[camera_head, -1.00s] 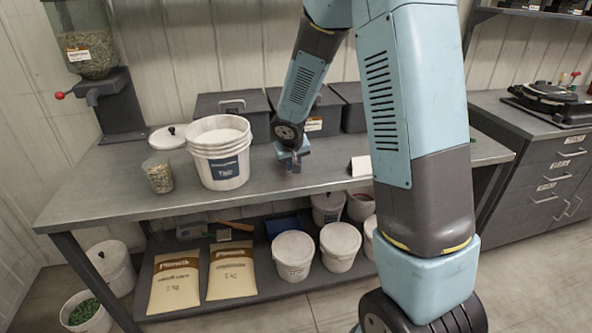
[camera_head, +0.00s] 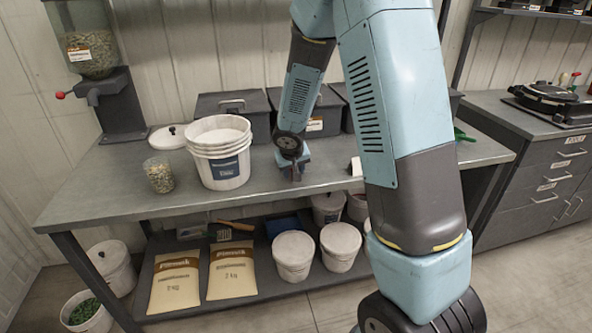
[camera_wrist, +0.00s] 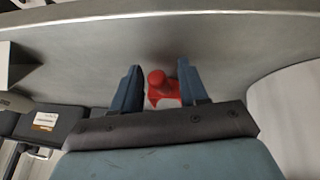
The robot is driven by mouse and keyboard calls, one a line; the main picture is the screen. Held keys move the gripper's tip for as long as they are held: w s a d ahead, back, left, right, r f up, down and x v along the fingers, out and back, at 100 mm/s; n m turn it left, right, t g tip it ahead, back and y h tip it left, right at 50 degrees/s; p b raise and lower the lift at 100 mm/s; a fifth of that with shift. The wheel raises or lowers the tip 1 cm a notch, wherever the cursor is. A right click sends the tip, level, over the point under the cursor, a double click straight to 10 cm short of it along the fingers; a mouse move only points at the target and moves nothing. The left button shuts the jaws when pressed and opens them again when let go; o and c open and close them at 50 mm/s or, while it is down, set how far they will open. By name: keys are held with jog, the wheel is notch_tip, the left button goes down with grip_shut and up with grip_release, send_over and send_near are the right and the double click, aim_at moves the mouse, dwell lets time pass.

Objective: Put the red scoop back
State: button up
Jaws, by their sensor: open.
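The fingers are apart, with a gap on each side of the handle. In the head view my gripper (camera_head: 293,172) points down low over the workbench (camera_head: 110,191), right of a white bucket (camera_head: 222,172). The scoop cannot be made out there; my gripper covers that spot.
A clear cup of seed (camera_head: 159,176) and a lid (camera_head: 168,137) are left of the bucket. Dark bins (camera_head: 233,104) line the back. A seed dispenser (camera_head: 118,110) with a red knob stands at the far left. The front of the bench is clear.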

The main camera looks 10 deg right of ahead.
jog(key=shift+r, duration=0.15)
jog(key=s+d+r+m, duration=0.1)
jog(key=s+d+r, duration=0.1)
jog(key=s+r, duration=0.8)
jog(key=s+d+r, duration=0.2)
jog(key=s+r, duration=0.6)
jog(key=r, duration=0.4)
jog(key=s+d+r, duration=0.1)
jog(key=s+r, duration=0.1)
jog(key=s, duration=0.5)
jog(key=s+r+y, duration=0.1)
jog(key=s+r, duration=0.2)
jog(key=s, duration=0.4)
jog(key=shift+s+d+t+y, duration=0.2)
jog(key=shift+d+t+y, duration=0.1)
jog(key=shift+d, duration=0.05)
